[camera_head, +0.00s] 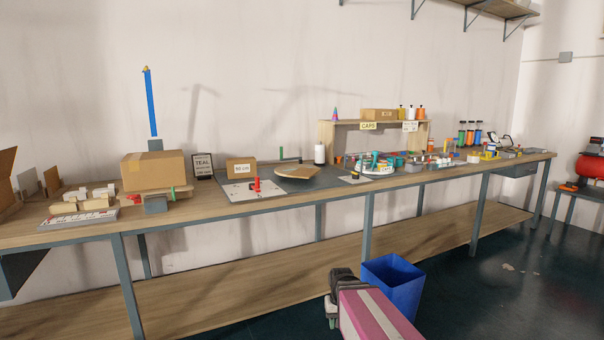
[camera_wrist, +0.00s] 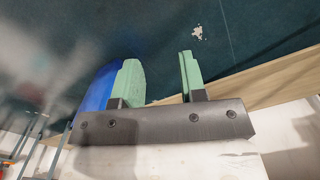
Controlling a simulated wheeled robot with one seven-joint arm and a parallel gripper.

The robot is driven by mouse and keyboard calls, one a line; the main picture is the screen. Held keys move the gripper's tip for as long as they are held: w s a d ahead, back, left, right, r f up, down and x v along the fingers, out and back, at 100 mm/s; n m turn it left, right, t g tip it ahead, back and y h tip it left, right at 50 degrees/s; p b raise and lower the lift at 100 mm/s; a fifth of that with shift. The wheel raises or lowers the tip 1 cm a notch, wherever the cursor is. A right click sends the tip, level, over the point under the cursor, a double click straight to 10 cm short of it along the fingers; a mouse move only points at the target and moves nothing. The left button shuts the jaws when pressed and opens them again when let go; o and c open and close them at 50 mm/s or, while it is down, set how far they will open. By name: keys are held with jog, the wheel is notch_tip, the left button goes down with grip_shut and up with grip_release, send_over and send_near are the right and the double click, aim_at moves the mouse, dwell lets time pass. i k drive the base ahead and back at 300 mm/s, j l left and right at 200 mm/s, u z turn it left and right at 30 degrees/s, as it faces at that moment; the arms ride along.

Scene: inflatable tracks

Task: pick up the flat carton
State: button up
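My gripper (camera_wrist: 160,80) shows two green fingers held apart with nothing between them. In the head view, my gripper (camera_head: 332,312) is low in front of the bench, beside the blue bin and well away from the things on the bench. A tan flat piece (camera_head: 297,172) lies on the dark mat at mid-bench; it may be the flat carton, but I cannot tell for sure. A large closed brown box (camera_head: 153,170) sits on the left part of the bench. A smaller brown box with a "NO LIDS" label (camera_head: 241,168) stands on the mat.
The blue bin (camera_head: 393,284) stands on the floor; it also shows in the wrist view (camera_wrist: 98,88). The long wooden bench (camera_head: 340,190) has a lower shelf (camera_head: 230,290). A red peg (camera_head: 257,185) and white spool (camera_head: 319,154) flank the tan piece. The right bench is crowded.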

aim_at(301, 172)
jog(key=i+u, duration=0.1)
jog(key=i, duration=0.9)
